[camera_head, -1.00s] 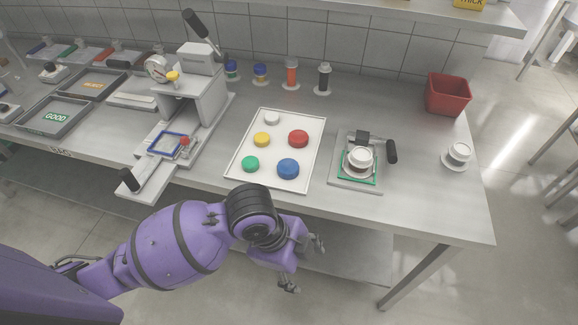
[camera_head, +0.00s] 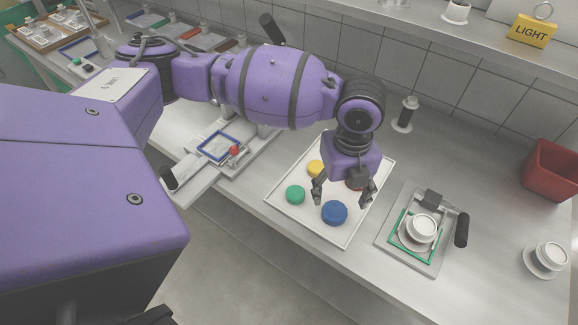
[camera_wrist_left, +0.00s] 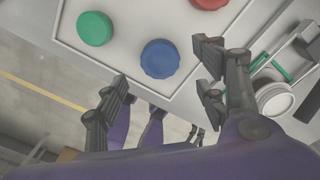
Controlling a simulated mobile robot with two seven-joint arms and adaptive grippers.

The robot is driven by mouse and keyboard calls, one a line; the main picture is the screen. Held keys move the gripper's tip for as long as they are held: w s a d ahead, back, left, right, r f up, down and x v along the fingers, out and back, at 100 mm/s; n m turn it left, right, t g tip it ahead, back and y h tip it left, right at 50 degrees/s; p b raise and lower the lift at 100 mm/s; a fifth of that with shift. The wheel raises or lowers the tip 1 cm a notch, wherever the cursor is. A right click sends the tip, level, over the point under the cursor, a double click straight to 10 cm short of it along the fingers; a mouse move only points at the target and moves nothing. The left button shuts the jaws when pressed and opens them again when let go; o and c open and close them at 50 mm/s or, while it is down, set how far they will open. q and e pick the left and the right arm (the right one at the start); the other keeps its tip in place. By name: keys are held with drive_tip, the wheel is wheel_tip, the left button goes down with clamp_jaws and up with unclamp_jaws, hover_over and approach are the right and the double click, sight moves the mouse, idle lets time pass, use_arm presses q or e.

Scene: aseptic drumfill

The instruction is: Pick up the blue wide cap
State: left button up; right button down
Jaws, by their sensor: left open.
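The blue wide cap (camera_head: 334,212) lies on the white tray (camera_head: 345,238) near its front edge. My left gripper (camera_head: 342,203) is open and empty above the tray, its fingers pointing down over the blue cap. In the left wrist view the blue cap (camera_wrist_left: 160,59) shows beyond the gap between the open fingertips (camera_wrist_left: 160,65), apart from both. I cannot tell the exact height between fingers and cap. My right gripper is not in view.
A green cap (camera_head: 295,195) and a yellow cap (camera_head: 315,168) lie on the same tray. The red cap (camera_wrist_left: 209,3) is mostly hidden behind my gripper in the head view. A fixture with a white jar (camera_head: 421,227) and black handle stands right of the tray.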

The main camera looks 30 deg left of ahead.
sight(334, 210)
use_arm(q)
drive_tip(key=shift+s+f, duration=0.15)
drive_tip(key=shift+f, duration=0.5)
drive_tip(key=shift+s+f, duration=0.15)
drive_tip(key=shift+f, duration=0.45)
wheel_tip(334, 210, down, 3)
drive_tip(key=shift+f, duration=0.35)
drive_tip(key=c, duration=0.7)
drive_tip(key=shift+c, duration=1.4)
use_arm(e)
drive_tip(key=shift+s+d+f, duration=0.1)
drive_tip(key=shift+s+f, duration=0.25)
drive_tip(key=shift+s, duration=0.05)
